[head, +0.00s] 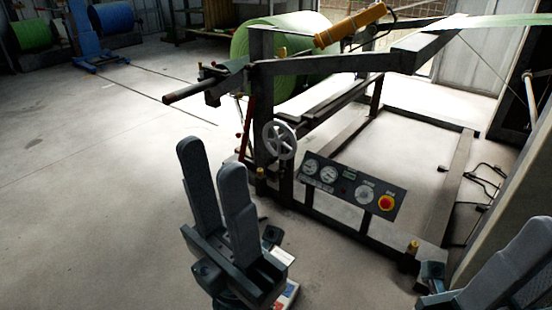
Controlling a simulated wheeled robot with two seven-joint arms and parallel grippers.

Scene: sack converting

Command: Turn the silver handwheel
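The silver handwheel (279,140) is a small spoked wheel on the near left post of the dark machine frame, facing me. My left gripper (208,158) is in front of it and to its left, in the lower middle of the view. Its two grey fingers point up with a gap between them, and nothing is in the gap. It is apart from the wheel. My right gripper (518,262) shows only in part at the lower right corner. I cannot tell whether its fingers are apart.
A panel (350,187) with gauges and a red button (386,203) is right of the wheel. A red lever (246,128) stands just left of it. A dark bar (190,91) juts out left above. A green roll (285,55) sits behind. The floor (90,190) at left is clear.

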